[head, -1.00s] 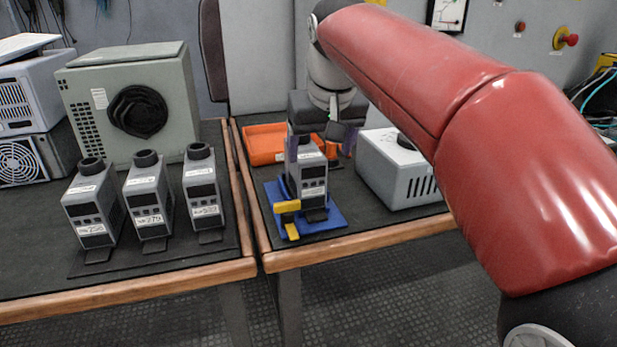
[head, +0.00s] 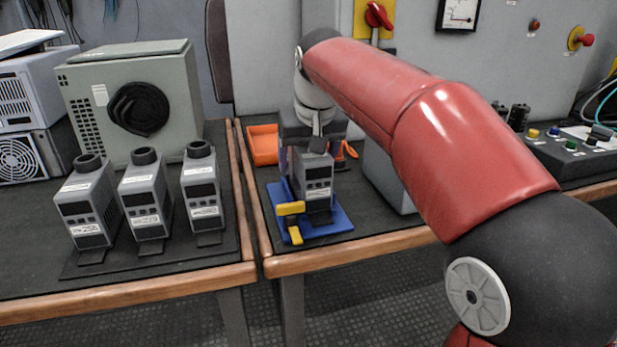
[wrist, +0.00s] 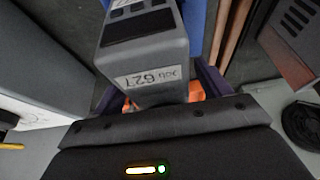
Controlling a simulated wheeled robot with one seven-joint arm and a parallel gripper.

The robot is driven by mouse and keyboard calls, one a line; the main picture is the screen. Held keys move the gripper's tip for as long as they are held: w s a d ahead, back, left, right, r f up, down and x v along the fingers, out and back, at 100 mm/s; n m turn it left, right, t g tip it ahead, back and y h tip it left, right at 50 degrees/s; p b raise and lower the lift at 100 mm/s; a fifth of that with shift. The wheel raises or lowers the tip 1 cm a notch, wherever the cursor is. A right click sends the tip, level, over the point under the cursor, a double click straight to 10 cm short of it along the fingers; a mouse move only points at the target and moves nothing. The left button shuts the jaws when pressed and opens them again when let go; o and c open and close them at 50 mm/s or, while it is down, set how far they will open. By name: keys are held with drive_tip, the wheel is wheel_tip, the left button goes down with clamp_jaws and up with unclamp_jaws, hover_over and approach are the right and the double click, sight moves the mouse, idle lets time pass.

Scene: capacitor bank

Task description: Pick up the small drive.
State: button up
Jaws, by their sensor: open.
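The small drive (head: 317,182) is a grey box with a dark screen and buttons. It stands upright on a blue base (head: 335,221) with a yellow clamp lever (head: 291,208), near the right table's front edge. In the wrist view the drive (wrist: 150,45) fills the upper middle, with a white number label towards me. My gripper (head: 306,148) is just behind and at the top of the drive. Its purple fingers are open; one shows right of the drive in the wrist view.
Three similar grey units (head: 145,195) stand on a dark mat on the left table. A green-grey cabinet (head: 165,75) stands behind them. An orange tray (head: 262,145) lies behind the drive. A pale box (head: 382,175) is to its right, partly behind my arm.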

drive_tip(key=shift+w+f, duration=0.2)
drive_tip(key=shift+f, duration=0.3)
drive_tip(key=c, duration=1.4)
drive_tip(key=shift+r, duration=0.1)
drive_tip(key=shift+c, duration=0.5)
drive_tip(key=shift+r, duration=0.1)
